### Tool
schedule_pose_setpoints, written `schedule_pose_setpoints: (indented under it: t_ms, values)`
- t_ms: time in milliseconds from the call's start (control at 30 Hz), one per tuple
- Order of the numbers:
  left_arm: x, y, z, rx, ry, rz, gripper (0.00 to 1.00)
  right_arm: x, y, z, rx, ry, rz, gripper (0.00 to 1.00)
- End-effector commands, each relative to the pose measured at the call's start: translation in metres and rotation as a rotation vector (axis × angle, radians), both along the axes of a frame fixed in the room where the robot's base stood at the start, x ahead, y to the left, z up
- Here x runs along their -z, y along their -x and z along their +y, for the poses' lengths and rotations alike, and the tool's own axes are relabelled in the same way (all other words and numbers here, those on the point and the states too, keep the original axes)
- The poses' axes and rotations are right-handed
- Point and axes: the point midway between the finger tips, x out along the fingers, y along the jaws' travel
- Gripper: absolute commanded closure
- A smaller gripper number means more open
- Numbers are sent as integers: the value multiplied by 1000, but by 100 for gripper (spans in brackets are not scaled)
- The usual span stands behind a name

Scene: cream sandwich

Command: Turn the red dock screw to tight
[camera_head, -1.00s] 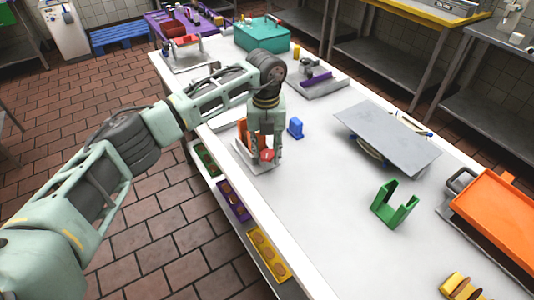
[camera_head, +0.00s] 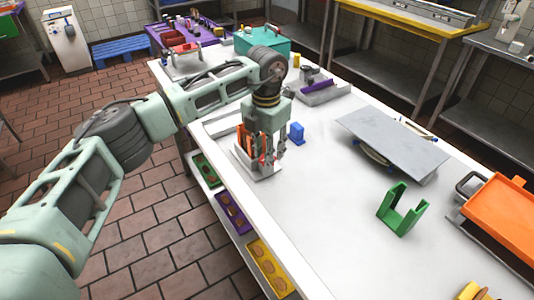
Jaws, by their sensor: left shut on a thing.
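The red dock screw (camera_head: 262,158) shows as a small red spot between the fingers of my left gripper (camera_head: 270,158). The fingers point down and are shut on it, hiding most of it. It sits at the front of a small pale dock (camera_head: 262,173) at the table's left edge. An orange part (camera_head: 242,138) stands upright in the dock, partly behind the gripper. How far the screw is turned cannot be made out. My right gripper is not in view.
A blue block (camera_head: 296,132) stands just right of the gripper. A grey raised plate (camera_head: 392,143), a green U-shaped holder (camera_head: 402,210) and an orange tray (camera_head: 502,222) lie farther right. The white table (camera_head: 325,220) is clear in front of the dock.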

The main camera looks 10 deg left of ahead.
Motion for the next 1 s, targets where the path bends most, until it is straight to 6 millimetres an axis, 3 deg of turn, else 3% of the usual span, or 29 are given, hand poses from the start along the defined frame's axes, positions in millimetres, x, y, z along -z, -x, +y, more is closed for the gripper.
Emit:
schedule_pose_setpoints:
  t_ms: [500, 533, 600, 700, 1000]
  values:
    - [-2, -3, 6, 10, -9, -5, 95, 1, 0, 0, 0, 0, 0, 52]
    - [-2, -3, 6, 10, -9, -5, 68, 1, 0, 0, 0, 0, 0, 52]
    - [-2, -3, 6, 10, -9, -5, 62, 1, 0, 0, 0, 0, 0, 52]
    - [-2, -3, 6, 10, -8, -6, 55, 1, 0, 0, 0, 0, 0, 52]
    - [-3, -3, 5, 10, -7, -7, 55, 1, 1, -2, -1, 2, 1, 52]
